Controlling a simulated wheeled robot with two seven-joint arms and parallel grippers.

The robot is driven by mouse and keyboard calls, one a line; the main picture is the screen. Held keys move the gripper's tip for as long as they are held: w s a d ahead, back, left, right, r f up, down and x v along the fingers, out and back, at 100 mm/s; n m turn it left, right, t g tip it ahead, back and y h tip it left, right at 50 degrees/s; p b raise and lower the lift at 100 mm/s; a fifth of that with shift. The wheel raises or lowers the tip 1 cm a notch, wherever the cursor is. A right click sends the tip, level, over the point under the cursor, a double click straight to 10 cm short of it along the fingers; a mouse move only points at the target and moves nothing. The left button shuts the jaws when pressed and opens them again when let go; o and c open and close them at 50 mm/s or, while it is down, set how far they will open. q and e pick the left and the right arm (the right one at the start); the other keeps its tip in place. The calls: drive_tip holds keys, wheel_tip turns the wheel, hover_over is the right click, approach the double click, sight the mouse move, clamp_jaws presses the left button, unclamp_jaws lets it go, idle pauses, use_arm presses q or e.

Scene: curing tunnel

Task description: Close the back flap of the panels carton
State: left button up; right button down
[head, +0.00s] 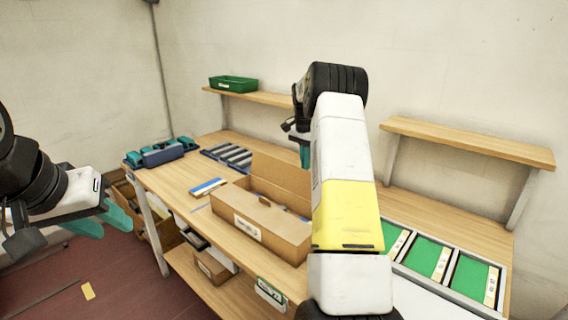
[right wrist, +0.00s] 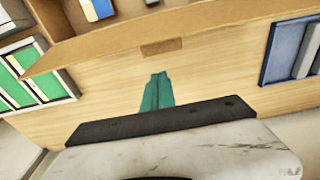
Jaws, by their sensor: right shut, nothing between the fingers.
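The panels carton (head: 258,222) is a brown cardboard box on the wooden bench in the head view. My left gripper (head: 118,226) is open and empty, left of the bench.
Green panels in a framed tray (head: 402,268) lie right of the carton. A grey slotted rack (head: 229,156) and teal-blue parts (head: 163,153) lie at the back left. A blue-white box (head: 208,187) lies left of the carton. Raised shelves (head: 465,142) stand behind.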

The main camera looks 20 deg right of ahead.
drive_tip(key=shift+s+a+r, duration=0.2)
drive_tip(key=shift+s+a, duration=0.15)
drive_tip(key=shift+a, duration=0.25)
drive_tip(key=shift+s+a+r, duration=0.2)
drive_tip(key=shift+s+a, duration=0.15)
drive_tip(key=shift+a, duration=0.2)
drive_tip(key=shift+r, duration=0.1)
